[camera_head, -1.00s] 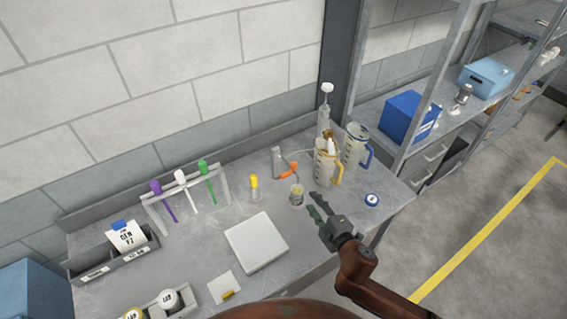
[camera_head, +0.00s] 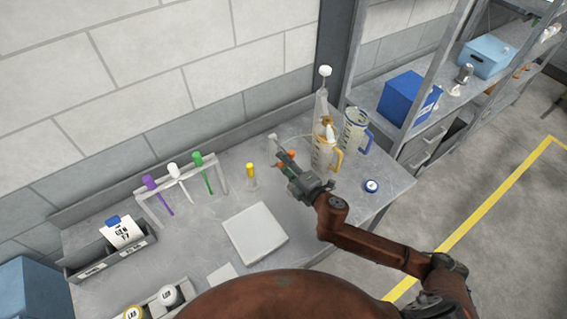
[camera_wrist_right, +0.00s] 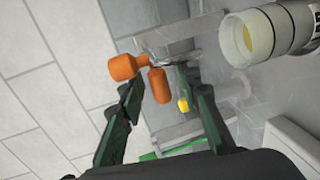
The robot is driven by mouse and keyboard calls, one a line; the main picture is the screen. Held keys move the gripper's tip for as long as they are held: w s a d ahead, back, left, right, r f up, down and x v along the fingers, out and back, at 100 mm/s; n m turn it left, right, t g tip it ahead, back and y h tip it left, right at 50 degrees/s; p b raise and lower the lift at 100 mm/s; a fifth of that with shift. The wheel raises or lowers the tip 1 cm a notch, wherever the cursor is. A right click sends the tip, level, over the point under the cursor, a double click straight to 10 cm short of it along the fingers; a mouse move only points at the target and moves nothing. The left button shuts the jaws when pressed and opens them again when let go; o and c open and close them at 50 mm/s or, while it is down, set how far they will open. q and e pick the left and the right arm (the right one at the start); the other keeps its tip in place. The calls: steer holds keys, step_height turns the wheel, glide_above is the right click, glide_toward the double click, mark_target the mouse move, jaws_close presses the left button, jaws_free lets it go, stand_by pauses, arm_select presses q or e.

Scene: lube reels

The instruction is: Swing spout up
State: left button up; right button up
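An orange two-lobed fitting (camera_head: 290,155) is on a grey post (camera_head: 273,145) at the back of the bench; I cannot tell for certain whether it is the spout. My right gripper (camera_head: 287,171) is close in front of it and partly hides it. In the right wrist view, the orange fitting (camera_wrist_right: 159,86) has one lobe in the gap between the fingers of my right gripper (camera_wrist_right: 166,91). The fingers are apart, with visible gaps beside the lobe. My left gripper is not in view.
A yellow-handled jug (camera_head: 322,158) and a blue-handled jug (camera_head: 353,138) stand right of the gripper. A clear yellowish vessel (camera_wrist_right: 262,38) is close by in the wrist view. A yellow-capped tube (camera_head: 251,174) and white plate (camera_head: 255,233) are to the left.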

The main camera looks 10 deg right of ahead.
steer(key=shift+w, duration=0.1)
steer(key=c, duration=0.7)
jaws_close()
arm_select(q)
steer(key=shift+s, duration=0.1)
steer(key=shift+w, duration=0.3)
